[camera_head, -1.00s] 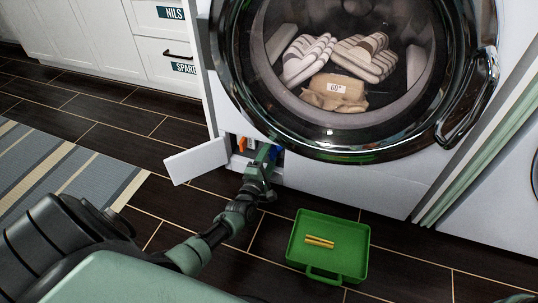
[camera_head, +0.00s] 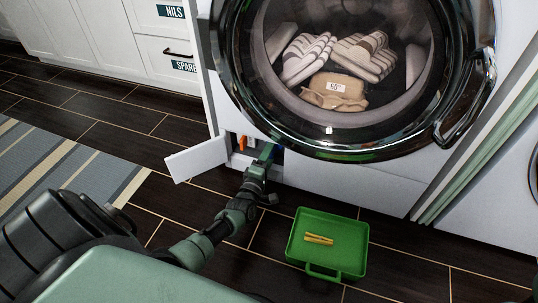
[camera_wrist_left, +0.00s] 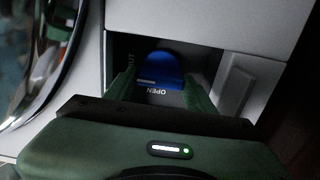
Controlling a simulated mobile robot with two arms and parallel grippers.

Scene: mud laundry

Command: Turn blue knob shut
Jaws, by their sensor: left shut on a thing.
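The blue knob (camera_wrist_left: 160,68) sits inside a low opening in the washing machine's front, with a white mark at its lower left. A label reading OPEN is beside it, upside down in the left wrist view, and part of another label ending in UT is at its left. My left gripper (camera_wrist_left: 161,82) reaches into the opening with one finger on each side of the knob, shut on it. In the head view the left gripper (camera_head: 267,154) enters the opening and the knob is mostly hidden. My right gripper is not in view.
A white flap (camera_head: 197,159) stands open left of the opening. An orange part (camera_head: 242,143) is inside, left of the gripper. A green tray (camera_head: 347,272) with yellow sticks (camera_head: 319,239) lies on the floor in front. The washer door (camera_head: 350,150) overhangs just above.

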